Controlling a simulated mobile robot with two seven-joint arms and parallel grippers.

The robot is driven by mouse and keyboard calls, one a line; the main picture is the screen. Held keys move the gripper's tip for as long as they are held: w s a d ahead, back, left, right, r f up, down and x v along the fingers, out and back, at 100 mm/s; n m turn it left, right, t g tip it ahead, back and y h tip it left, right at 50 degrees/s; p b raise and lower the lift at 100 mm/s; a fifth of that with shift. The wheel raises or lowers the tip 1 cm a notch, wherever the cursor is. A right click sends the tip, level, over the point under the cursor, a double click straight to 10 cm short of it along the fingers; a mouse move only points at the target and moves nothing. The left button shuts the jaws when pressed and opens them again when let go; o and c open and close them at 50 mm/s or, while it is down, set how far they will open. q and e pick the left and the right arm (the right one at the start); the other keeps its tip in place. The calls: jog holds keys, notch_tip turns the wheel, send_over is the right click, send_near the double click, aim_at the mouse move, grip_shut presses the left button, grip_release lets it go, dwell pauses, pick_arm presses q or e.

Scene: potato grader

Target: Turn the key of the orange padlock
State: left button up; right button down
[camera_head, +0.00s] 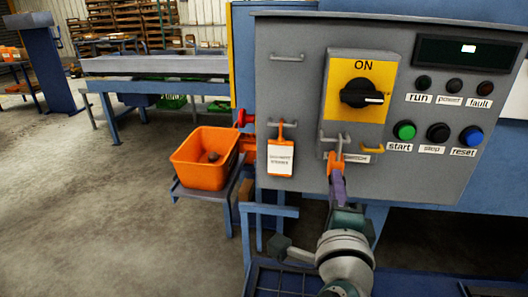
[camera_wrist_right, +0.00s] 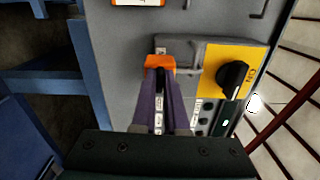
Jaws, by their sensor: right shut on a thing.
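The orange padlock (camera_head: 335,160) hangs at the grey hasp below the yellow switch plate on the control panel. It also shows in the wrist view (camera_wrist_right: 160,61), just beyond my fingertips. My right gripper (camera_head: 337,178), with purple fingers, reaches up to the padlock from below. In the wrist view its fingertips (camera_wrist_right: 160,76) are close together at the padlock's lower side, shut on the key. The key itself is mostly hidden between the fingers. My left gripper is not in view.
The black rotary switch (camera_head: 362,94) points right, below "ON". An orange bin (camera_head: 199,168) stands on a small shelf beside the panel. Start, stop and reset buttons (camera_head: 438,132) are at the right. Open floor lies left.

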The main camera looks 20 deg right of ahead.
jog(key=shift+n, duration=0.4)
jog(key=c, duration=0.9)
grip_release()
jog(key=shift+c, duration=0.2)
jog(key=p+v, duration=0.1)
jog(key=v, duration=0.9)
jog(key=shift+p, duration=0.4)
jog(key=shift+d, duration=0.1)
